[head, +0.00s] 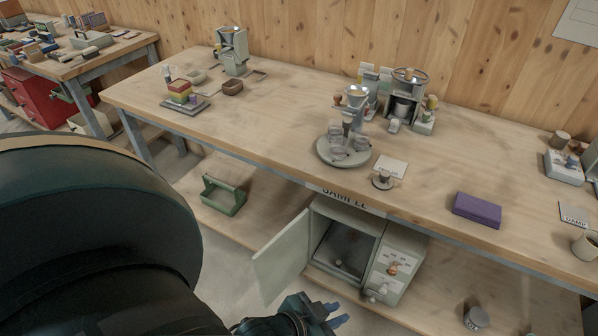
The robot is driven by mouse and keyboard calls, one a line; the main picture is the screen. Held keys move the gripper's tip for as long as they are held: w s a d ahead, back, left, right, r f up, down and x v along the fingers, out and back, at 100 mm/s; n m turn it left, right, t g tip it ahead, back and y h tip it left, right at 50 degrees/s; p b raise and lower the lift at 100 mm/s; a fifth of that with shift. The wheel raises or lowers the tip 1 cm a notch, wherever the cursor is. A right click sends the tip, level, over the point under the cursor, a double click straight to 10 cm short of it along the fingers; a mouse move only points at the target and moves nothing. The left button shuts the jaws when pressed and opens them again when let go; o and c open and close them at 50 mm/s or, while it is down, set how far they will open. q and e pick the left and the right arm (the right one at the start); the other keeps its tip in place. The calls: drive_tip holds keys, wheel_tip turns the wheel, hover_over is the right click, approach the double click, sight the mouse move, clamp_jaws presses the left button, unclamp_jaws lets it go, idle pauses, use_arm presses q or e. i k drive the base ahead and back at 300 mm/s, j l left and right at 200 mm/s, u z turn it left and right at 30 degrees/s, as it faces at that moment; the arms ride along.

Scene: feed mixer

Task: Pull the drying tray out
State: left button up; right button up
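A pale grey-green oven-like cabinet (405,243) stands on the lower shelf under the bench. Its door (281,258) is swung open to the left. Inside the dark cavity lies a flat grey surface, which looks like the drying tray (347,247), with a small light knob (337,264) near its front. My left gripper (335,314) is low at the bottom edge, in front of and below the cabinet opening, apart from the tray. Its blue fingertips look spread with nothing between them. My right gripper is not in view.
The bench (270,125) overhangs the cabinet. The open door stands left of the opening. A green open carrier (223,195) is on the lower shelf at left, and a grey lidded pot (476,318) at right. A purple box (477,210) lies on the bench.

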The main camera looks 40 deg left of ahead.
sight(346, 250)
drive_tip(key=k+j+z, duration=0.15)
drive_tip(key=j, duration=0.2)
drive_tip(key=k+j+z, duration=0.15)
drive_tip(key=j, duration=0.2)
drive_tip(key=k+j+z, duration=0.15)
drive_tip(key=j, duration=0.15)
drive_tip(key=k+j, duration=0.2)
drive_tip(key=j, duration=0.2)
drive_tip(key=k+j, duration=0.2)
drive_tip(key=j, duration=0.25)
drive_tip(key=k+j+z, duration=0.1)
drive_tip(key=j, duration=0.3)
drive_tip(key=k+j, duration=0.3)
drive_tip(key=j, duration=0.15)
drive_tip(key=k+j+z, duration=0.1)
drive_tip(key=k+j, duration=0.15)
drive_tip(key=j, duration=0.15)
drive_tip(key=u, duration=0.5)
drive_tip(key=l+u, duration=0.8)
drive_tip(key=l, duration=0.25)
drive_tip(key=l+u, duration=0.1)
drive_tip(key=l, duration=0.45)
drive_tip(key=k+l+u, duration=0.1)
drive_tip(key=l, duration=0.4)
drive_tip(key=i+l, duration=0.2)
drive_tip(key=i, duration=0.2)
drive_tip(key=i+l, duration=0.25)
drive_tip(key=i, duration=0.1)
